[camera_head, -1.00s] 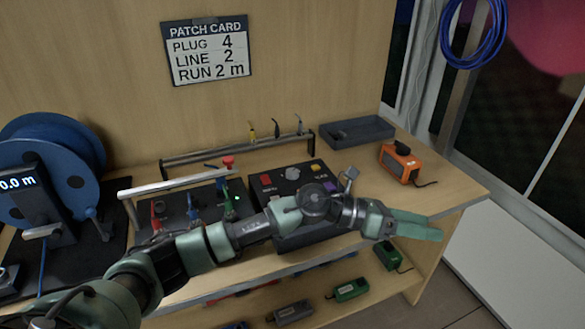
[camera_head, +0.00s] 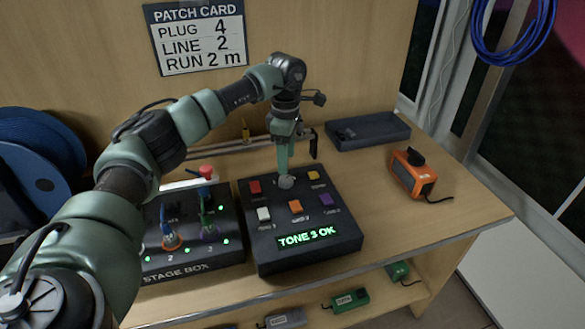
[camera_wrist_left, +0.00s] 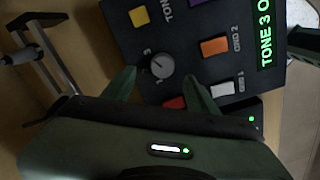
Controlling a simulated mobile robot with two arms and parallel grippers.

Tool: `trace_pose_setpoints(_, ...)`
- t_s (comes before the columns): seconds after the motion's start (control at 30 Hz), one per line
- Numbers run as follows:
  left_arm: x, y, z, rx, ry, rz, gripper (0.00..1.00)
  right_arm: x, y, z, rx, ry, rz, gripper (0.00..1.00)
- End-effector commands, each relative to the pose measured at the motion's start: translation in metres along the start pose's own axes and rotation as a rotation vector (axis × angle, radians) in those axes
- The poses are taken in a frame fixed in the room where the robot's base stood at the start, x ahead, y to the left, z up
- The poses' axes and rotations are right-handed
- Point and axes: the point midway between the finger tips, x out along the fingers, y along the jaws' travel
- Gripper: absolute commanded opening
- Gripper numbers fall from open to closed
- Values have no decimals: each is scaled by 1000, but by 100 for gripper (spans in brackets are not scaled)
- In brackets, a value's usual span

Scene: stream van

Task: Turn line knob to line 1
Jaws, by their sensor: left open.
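The round grey knob (camera_head: 286,182) sits on the top of a black box (camera_head: 258,243), between a red and a yellow button. It shows larger in the wrist view (camera_wrist_left: 162,66), with a dark pointer line on its face; the line it points at is not clear. The box display (camera_head: 307,237) reads "TONE 3 OK". My left gripper (camera_head: 284,166) points down just above the knob. In the left wrist view, its open green fingers (camera_wrist_left: 162,76) are on either side of the knob's near edge; contact cannot be told. My right gripper is not in view.
A stage box (camera_head: 183,264) with plugs and green lights stands left of the black box. A rail stands behind. A grey tray (camera_head: 368,131) and an orange device (camera_head: 412,173) are at right. The card (camera_head: 199,38) reads plug 4, line 2, run 2 m.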

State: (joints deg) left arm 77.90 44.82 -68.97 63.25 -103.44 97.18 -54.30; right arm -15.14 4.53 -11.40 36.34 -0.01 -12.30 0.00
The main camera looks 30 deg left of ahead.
Motion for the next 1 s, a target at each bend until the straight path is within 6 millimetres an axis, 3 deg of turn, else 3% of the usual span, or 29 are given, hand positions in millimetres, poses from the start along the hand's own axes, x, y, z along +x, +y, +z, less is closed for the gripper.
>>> trace_pose_setpoints(0.13, 25, -1, 0, 1, 2, -4, 58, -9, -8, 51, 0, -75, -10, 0)
trace_pose_setpoints(0.27, 45, -1, 1, 1, 0, -3, 58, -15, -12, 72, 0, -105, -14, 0)
trace_pose_setpoints(0.37, 56, -1, 1, 0, -1, -2, 58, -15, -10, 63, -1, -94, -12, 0)
trace_pose_setpoints(0.57, 64, -1, 1, 0, -2, 0, 58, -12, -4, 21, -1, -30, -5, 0)
trace_pose_setpoints(0.73, 64, 0, 1, 1, -2, 0, 58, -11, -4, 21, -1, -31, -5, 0)
trace_pose_setpoints(0.77, 64, 0, 1, 1, -2, 0, 53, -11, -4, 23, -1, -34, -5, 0)
trace_pose_setpoints(0.93, 64, 0, 1, 1, -3, 0, 6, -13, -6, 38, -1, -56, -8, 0)
trace_pose_setpoints(1.0, 64, 0, 2, 1, -3, 0, 0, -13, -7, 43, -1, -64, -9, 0)
